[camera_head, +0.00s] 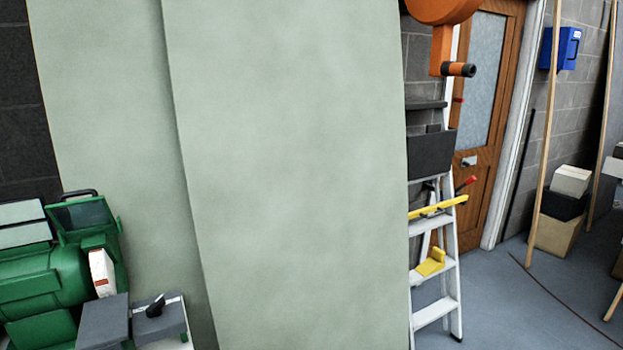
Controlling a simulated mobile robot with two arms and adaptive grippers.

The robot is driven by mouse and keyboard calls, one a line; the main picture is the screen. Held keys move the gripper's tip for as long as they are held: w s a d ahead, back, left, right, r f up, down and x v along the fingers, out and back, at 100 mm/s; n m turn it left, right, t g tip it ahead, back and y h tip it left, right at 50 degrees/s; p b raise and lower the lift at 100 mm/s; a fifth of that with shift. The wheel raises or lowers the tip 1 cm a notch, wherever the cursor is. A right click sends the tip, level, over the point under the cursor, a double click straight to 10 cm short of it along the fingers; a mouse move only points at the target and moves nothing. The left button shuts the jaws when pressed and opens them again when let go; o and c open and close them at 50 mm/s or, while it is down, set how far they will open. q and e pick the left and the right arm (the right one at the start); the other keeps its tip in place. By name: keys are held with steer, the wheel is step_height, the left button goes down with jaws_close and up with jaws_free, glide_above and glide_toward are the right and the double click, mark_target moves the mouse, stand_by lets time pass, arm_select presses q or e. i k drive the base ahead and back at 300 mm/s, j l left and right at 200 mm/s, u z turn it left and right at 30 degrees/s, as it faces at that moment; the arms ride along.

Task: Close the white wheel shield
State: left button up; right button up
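A green grinder-like machine (45,285) stands at the lower left, cut off by the picture edge. A white wheel (102,272) with a small reddish mark shows at its right end. A paler pair of panes (20,224) sits on the machine's left part. Neither of my grippers is in view.
Tall pale green panels (290,170) fill the middle. Grey blocks (103,322) lie beside the machine. A white stepladder (436,312), orange equipment (442,50) and a wooden door (487,110) are to the right. Boxes (556,234) stand by the wall; some grey floor (500,300) is clear.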

mark_target(95, 197)
steer(key=u, duration=1.25)
